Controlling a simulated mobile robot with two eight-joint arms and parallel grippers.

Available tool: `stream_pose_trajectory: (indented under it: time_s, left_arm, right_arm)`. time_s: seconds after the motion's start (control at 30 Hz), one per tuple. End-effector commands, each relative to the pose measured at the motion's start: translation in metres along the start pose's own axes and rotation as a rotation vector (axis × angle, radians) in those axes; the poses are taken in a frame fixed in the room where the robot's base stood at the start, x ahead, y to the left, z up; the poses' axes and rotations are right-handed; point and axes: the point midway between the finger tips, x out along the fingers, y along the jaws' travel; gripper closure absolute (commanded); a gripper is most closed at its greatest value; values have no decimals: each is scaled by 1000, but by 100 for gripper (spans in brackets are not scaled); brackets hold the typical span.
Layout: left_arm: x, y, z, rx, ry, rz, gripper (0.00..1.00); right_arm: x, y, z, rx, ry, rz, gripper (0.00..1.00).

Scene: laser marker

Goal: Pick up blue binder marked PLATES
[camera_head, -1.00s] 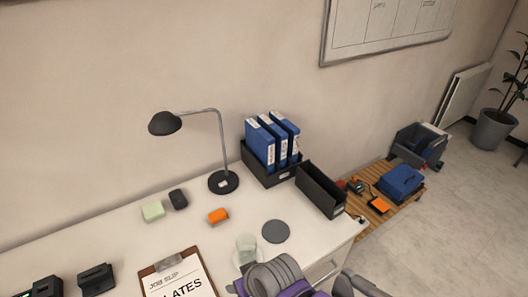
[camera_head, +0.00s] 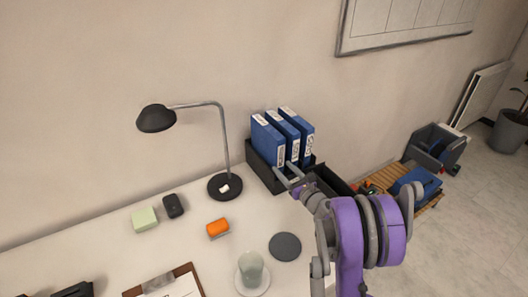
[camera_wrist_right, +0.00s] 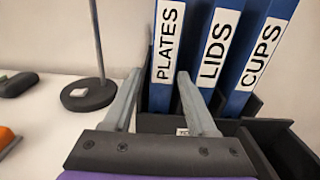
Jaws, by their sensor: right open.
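The blue binder marked PLATES (camera_wrist_right: 165,50) stands upright at the left of three blue binders in a black holder; it also shows in the head view (camera_head: 267,140). My right gripper (camera_wrist_right: 158,80) is open, its two fingers pointing at the lower part of the PLATES spine, one finger to each side of it in the wrist view. In the head view the right gripper (camera_head: 288,176) is in front of the holder (camera_head: 262,173). Whether the fingers touch the binder cannot be told. My left gripper is not in view.
Binders marked LIDS (camera_wrist_right: 213,45) and CUPS (camera_wrist_right: 262,55) stand close to the right. A desk lamp (camera_head: 224,187) stands left of the holder. An empty black box (camera_head: 330,180) sits right of it. A glass (camera_head: 250,268), coaster (camera_head: 285,246) and orange item (camera_head: 218,228) lie in front.

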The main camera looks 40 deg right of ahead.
Motion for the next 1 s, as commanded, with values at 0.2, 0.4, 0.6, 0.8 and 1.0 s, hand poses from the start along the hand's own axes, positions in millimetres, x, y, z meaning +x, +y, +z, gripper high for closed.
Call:
stream_pose_trajectory:
  time_s: [0.2,0.4,0.6,0.8,1.0]
  left_arm:
    - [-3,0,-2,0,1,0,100]
    - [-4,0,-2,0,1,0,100]
    - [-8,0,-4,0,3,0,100]
    - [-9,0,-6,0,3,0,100]
    - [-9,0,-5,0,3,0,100]
  right_arm:
    - [35,-2,1,11,-4,-1,43]
    - [53,-2,2,8,-3,-2,43]
    - [77,-3,10,8,-3,0,43]
    - [102,-4,12,7,-3,0,43]
    - [105,-4,12,7,-2,-1,43]
